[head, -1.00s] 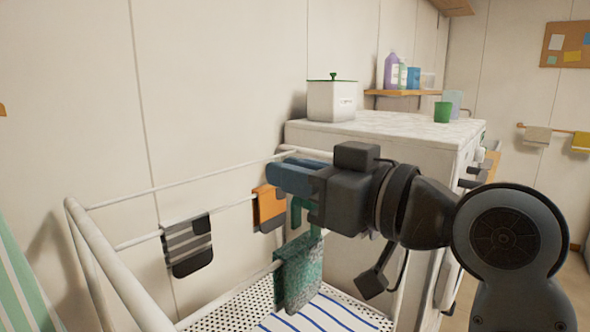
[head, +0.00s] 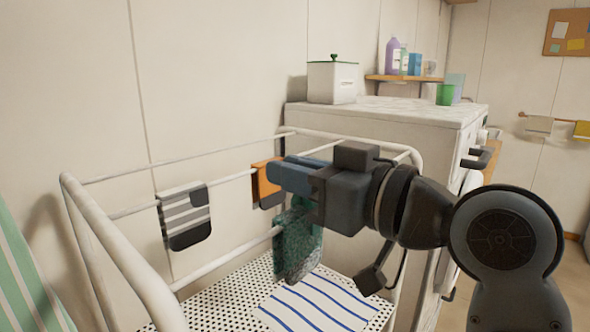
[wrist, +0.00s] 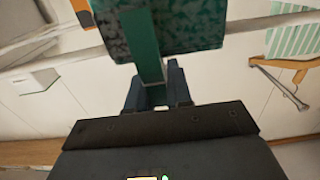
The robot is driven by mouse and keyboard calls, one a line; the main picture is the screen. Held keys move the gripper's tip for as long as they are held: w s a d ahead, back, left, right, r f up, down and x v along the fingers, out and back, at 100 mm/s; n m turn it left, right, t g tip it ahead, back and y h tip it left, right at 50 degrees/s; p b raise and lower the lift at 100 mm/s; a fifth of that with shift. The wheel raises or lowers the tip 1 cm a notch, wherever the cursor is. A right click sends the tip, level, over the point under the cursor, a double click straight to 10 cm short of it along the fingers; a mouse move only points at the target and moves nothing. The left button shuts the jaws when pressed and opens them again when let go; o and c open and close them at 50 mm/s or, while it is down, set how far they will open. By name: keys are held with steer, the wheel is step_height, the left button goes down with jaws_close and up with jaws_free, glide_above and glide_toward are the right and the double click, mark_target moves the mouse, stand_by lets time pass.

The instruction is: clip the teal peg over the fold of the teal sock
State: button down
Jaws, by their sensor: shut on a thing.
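The teal sock (head: 300,252) hangs folded over the front rail of the white rack in the head view, just below my gripper (head: 275,178). My gripper is shut on the teal peg (wrist: 143,45), which points away from the gripper. In the wrist view the peg lies in front of the sock (wrist: 185,25), overlapping it, between the two fingers (wrist: 155,95). In the head view the peg is mostly hidden by my gripper and merges with the sock's top. I cannot tell whether its legs straddle the fold.
A grey striped sock (head: 186,215) and an orange sock (head: 266,184) hang on the rail behind. Below is a perforated shelf with a blue-striped cloth (head: 315,302). A white cabinet (head: 375,130) stands behind at right, with a lidded box (head: 332,82) on it.

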steer(key=c, duration=0.9)
jaws_free()
steer(key=shift+c, duration=0.2)
steer(key=b+v, duration=0.1)
steer(key=v, duration=0.6)
steer(key=s+d+f+m+t+h, duration=0.2)
steer(key=s+d+f+m+h, duration=0.15)
steer(key=f, duration=0.45)
steer(key=s+d+f+m+t+h, duration=0.1)
steer(key=s+d+f+m+h, duration=0.25)
steer(key=f, duration=0.55)
steer(key=s+d+f+m+t+h, duration=0.25)
steer(key=d+f+m, duration=0.2)
steer(key=f, duration=0.35)
steer(key=s+d+f+g+h, duration=0.1)
steer(key=s+d+f+h, duration=0.1)
steer(key=s, duration=1)
steer(key=s+d+f+n+h, duration=0.1)
steer(key=s+d, duration=0.3)
steer(key=s, duration=0.9)
steer(key=shift+s+d+f+g+h, duration=0.25)
steer(key=shift+f+g+h, duration=0.1)
steer(key=shift+f+h, duration=0.4)
